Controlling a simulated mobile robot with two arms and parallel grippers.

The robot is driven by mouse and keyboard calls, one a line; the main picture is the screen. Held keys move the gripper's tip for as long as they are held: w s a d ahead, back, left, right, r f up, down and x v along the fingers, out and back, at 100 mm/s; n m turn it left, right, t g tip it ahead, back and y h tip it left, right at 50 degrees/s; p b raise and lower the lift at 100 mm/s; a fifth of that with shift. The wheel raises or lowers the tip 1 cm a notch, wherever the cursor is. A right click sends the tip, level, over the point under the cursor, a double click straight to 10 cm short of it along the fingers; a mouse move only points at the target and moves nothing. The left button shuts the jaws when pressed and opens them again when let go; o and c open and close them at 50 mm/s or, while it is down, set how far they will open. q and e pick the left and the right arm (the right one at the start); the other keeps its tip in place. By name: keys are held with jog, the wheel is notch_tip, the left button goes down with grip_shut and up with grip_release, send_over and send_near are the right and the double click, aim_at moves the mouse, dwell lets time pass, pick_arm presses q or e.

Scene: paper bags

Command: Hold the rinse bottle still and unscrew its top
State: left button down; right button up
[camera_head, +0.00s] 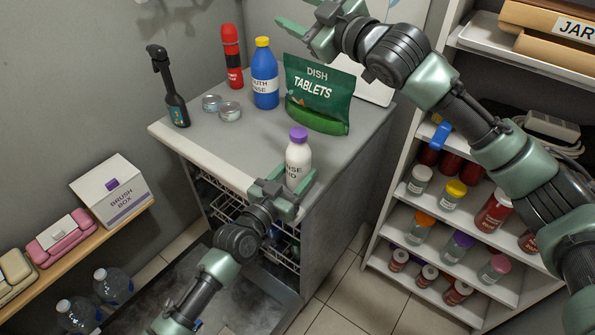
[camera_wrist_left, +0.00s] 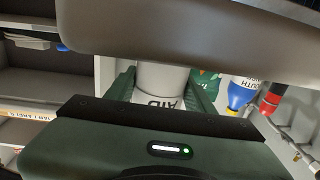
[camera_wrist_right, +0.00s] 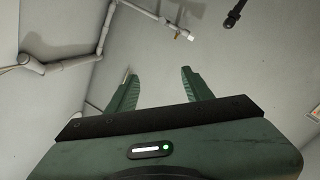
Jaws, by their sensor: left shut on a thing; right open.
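The white rinse bottle (camera_head: 298,165) with a purple cap (camera_head: 298,134) stands upright at the front right of the grey counter. Its label reads partly "NSE AID". My left gripper (camera_head: 293,181) is shut on the bottle's lower body from the front, one finger on each side. In the left wrist view the white bottle (camera_wrist_left: 160,82) shows between the fingers; its cap is hidden there. My right gripper (camera_head: 303,18) is open and empty, high up at the top of the head view, well away from the cap. The right wrist view shows only bare wall between its fingers (camera_wrist_right: 158,90).
Behind the bottle stand a green dish tablets pouch (camera_head: 318,95), a blue mouth rinse bottle (camera_head: 264,80), a red bottle (camera_head: 232,58), two small tins (camera_head: 230,111) and a dark spray bottle (camera_head: 174,95). Shelves with jars (camera_head: 420,179) stand at right. The counter's middle is clear.

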jog(key=s+a+r+n+y, duration=0.1)
jog(key=a+r+n+y, duration=0.4)
jog(key=a+r+n, duration=0.15)
jog(key=s+a+f+n+g+y, duration=0.1)
jog(key=s+a+f+n+g, duration=0.1)
jog(key=s+a+n+g, duration=0.55)
jog(key=s+a+f+n+g+y, duration=0.15)
jog(key=a+n+g, duration=0.35)
jog(key=n, duration=0.6)
jog(key=n+g+h, duration=0.2)
jog(key=n+h, duration=0.5)
jog(key=h, duration=1.2)
send_near(299, 132)
jog(key=shift+s, duration=0.1)
jog(key=shift+f, duration=4.3)
